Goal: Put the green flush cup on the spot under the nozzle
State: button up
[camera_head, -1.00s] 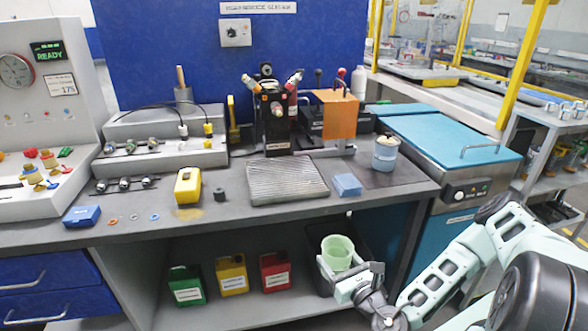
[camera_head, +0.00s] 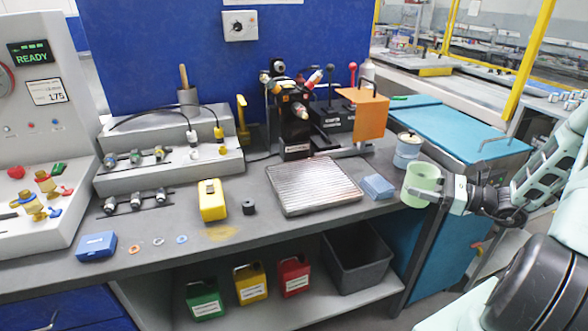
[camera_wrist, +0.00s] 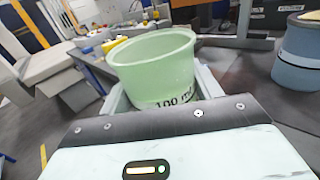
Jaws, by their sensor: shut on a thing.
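The green flush cup (camera_head: 422,180) is translucent pale green and open at the top. It is roughly upright, with a little tilt, just off the right front corner of the bench. My gripper (camera_head: 428,195) is shut on it from the right. In the wrist view the cup (camera_wrist: 155,68) sits between my fingers with a "100 ml" mark showing; its inside cannot be made out. The nozzle (camera_head: 303,112) is a brass-coloured tip on a black test stand at the bench's back. A ribbed metal tray (camera_head: 315,187) lies in front of and below it.
A blue-grey tub (camera_head: 407,148) stands just behind the cup, at the bench's right end. A blue cloth stack (camera_head: 378,187) lies between cup and tray. An orange plate (camera_head: 361,115) stands right of the nozzle. A grey bin (camera_head: 357,262) is on the shelf below.

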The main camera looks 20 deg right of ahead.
aim_at(307, 174)
jog(key=i+j+u, duration=0.15)
jog(key=i, duration=0.25)
jog(key=i+j+u, duration=0.1)
jog(key=i+j, duration=0.2)
jog(key=i, duration=0.1)
